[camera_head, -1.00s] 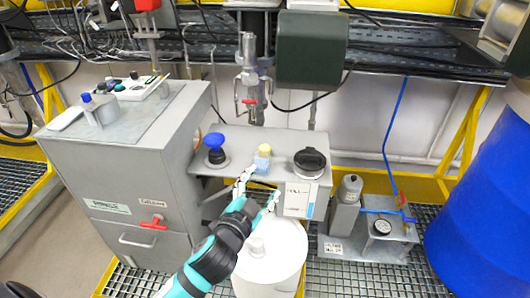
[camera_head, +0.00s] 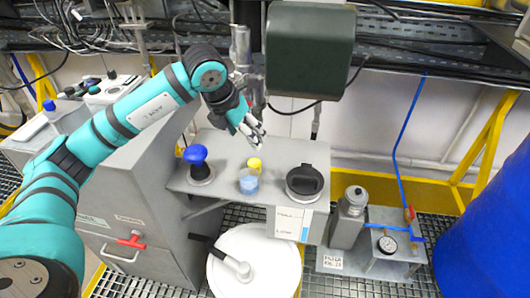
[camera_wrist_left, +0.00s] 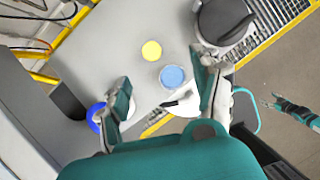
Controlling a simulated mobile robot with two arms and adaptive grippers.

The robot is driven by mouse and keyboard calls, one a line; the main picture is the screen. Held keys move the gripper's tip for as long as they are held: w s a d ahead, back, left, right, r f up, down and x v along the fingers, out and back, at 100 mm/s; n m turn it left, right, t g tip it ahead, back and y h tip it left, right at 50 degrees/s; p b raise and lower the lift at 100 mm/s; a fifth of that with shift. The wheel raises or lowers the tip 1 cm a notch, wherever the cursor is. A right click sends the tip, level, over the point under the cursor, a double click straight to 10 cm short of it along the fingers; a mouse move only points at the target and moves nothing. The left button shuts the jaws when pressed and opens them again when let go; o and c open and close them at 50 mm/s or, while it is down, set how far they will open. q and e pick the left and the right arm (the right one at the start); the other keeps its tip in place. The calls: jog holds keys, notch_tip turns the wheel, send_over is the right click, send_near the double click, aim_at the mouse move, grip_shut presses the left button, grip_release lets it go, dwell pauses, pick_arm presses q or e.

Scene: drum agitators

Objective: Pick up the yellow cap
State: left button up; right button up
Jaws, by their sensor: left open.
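The small round yellow cap (camera_head: 254,163) lies on the grey shelf, just behind the blue-filled clear jar (camera_head: 248,182). In the left wrist view the cap (camera_wrist_left: 151,51) and the jar (camera_wrist_left: 172,77) sit apart, the cap beyond the fingertips. My left gripper (camera_head: 254,130) is over the back of the shelf, above and behind the cap, its fingers pointing down to the right.
A blue knob (camera_head: 196,155) stands left of the cap and a black-lidded container (camera_head: 305,182) right of it. A dark green box (camera_head: 309,50) hangs above, near pipes. A white drum (camera_head: 262,255) is below the shelf, with a gauge unit (camera_head: 386,245) to its right.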

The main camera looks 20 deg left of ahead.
pick_arm(q)
jog(key=a, duration=0.1)
jog(key=b, duration=0.4)
send_near(254, 162)
pick_arm(e)
jog(key=s+f, duration=0.4)
jog(key=s, duration=0.1)
pick_arm(q)
jog(key=shift+y, duration=0.3)
jog(key=x, duration=0.1)
jog(key=b+x, duration=0.1)
jog(key=x, duration=0.1)
jog(key=b+x, duration=0.1)
jog(key=shift+w+d+f, duration=0.1)
jog(key=shift+d+f, duration=0.2)
jog(key=shift+d, duration=0.05)
jog(key=shift+f, duration=0.1)
jog(key=shift+w+f, duration=0.15)
jog(key=b+x, duration=0.3)
jog(key=x, duration=0.2)
jog(key=shift+c, duration=0.8)
jog(key=c, duration=0.8)
pick_arm(e)
jog(key=f, duration=0.1)
jog(key=w+f, duration=0.1)
jog(key=f, duration=0.1)
jog(key=w+f, duration=0.1)
jog(key=f, duration=0.1)
jog(key=shift+w, duration=0.25)
